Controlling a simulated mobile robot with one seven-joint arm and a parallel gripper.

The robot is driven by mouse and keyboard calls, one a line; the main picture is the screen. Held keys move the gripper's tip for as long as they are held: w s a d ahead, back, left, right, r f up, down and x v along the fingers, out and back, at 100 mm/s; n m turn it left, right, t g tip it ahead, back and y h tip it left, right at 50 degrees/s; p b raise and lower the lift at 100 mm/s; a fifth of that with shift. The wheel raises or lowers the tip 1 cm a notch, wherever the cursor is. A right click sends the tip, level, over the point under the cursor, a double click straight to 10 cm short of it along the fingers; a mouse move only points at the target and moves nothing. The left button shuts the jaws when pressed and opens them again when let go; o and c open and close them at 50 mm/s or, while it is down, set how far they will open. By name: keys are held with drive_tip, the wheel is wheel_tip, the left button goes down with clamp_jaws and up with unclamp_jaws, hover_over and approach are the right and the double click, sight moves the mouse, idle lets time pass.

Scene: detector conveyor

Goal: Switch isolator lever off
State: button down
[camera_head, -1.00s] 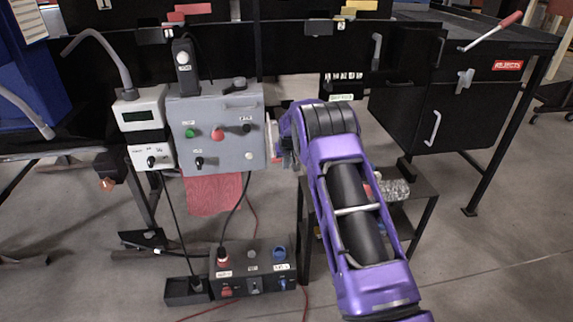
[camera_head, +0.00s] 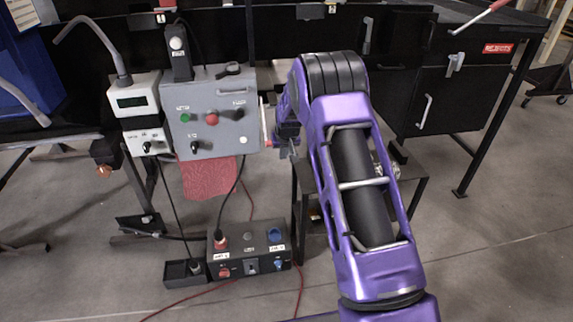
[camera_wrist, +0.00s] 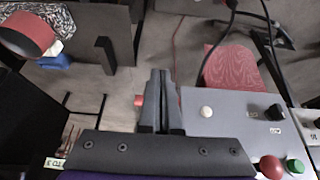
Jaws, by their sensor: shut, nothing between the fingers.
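A grey control box (camera_head: 224,134) stands left of my arm in the head view; it also shows at the right of the wrist view (camera_wrist: 220,124). My gripper (camera_wrist: 161,74) is shut and empty, close beside that side of the box. Whether it touches the lever cannot be told.
The box front carries a green button (camera_head: 185,118), a red button (camera_head: 211,119) and black knobs. A grey meter box (camera_head: 133,98) stands to its left. A black socket box (camera_head: 249,262) with cables lies on the floor below. A dark low table (camera_head: 408,158) stands behind my arm.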

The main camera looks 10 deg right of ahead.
drive_tip(key=s, duration=0.5)
drive_tip(key=shift+s+f, duration=0.1)
drive_tip(key=shift+s, duration=0.05)
